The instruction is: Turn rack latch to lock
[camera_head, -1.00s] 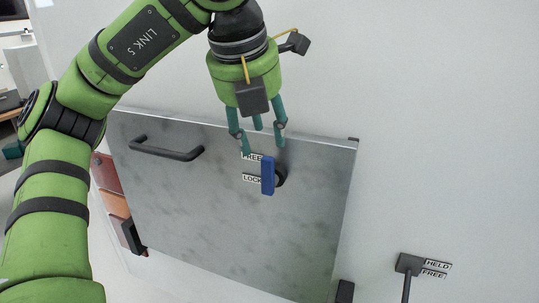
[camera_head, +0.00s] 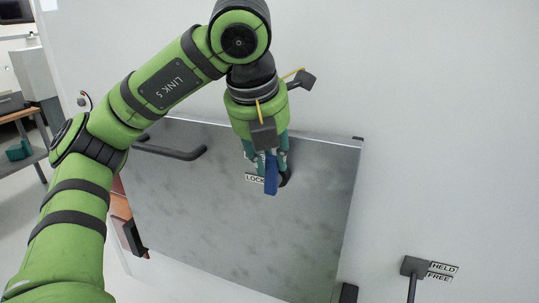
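The rack latch (camera_head: 271,181) is a blue lever on a dark round pivot on the grey metal panel (camera_head: 230,235). It hangs roughly vertical, with its lower end beside the LOCK label (camera_head: 254,178). The FREE label is hidden behind my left gripper. My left gripper (camera_head: 268,165) points down over the upper part of the latch, with teal fingers on both sides of it. The fingers look close to the latch, but I cannot tell whether they touch it. My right gripper is not in view.
A dark bar handle (camera_head: 172,151) is on the panel's upper left. A second lever (camera_head: 411,278) with HELD and FREE labels (camera_head: 441,272) is on the white wall at lower right. A workbench (camera_head: 22,118) stands at far left.

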